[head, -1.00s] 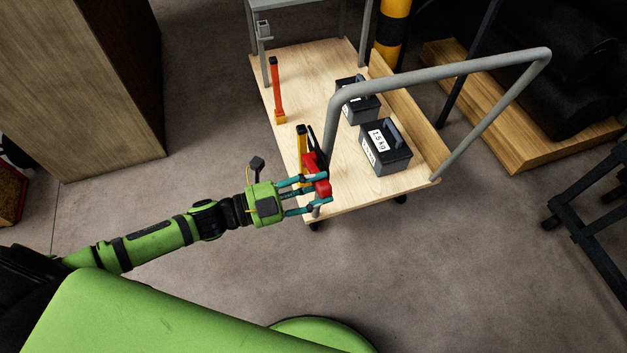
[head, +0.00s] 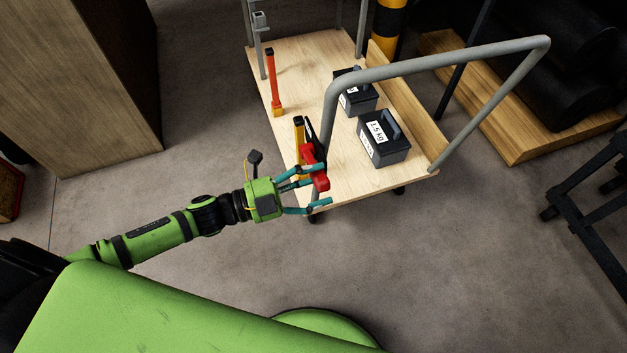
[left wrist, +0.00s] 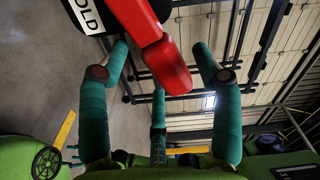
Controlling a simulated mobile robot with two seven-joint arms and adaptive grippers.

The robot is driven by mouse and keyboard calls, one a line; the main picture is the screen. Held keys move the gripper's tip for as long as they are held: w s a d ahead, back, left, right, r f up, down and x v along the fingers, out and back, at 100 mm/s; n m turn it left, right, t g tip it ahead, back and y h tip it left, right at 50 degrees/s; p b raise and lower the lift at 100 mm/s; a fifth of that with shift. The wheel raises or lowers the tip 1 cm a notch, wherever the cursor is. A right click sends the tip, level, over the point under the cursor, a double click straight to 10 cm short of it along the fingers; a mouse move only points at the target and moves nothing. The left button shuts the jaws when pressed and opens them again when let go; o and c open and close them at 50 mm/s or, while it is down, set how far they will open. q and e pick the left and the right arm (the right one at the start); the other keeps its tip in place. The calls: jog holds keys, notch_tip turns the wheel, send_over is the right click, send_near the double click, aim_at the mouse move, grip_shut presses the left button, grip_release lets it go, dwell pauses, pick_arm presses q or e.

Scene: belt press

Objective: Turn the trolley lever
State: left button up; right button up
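The red trolley lever (head: 314,168) sits low on the near post of the trolley's grey handle. In the left wrist view the lever (left wrist: 150,45) runs down from the top, beside a dark part with a white label ending in "OLD". My left gripper (head: 318,187) has teal fingers spread apart at the lever's near side. In the left wrist view its fingers (left wrist: 160,70) stand wide around the lever's end, with gaps on both sides. Whether any finger touches it I cannot tell.
The wooden trolley deck (head: 305,65) carries two black weights (head: 383,138), one marked 1.5 kg, and an orange-red post (head: 273,80). A yellow post (head: 299,135) stands by the lever. A wooden cabinet (head: 85,80) is at left. The floor in front is clear.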

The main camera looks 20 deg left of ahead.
pick_arm(q)
jog(key=v, duration=1.2)
dwell(0.5)
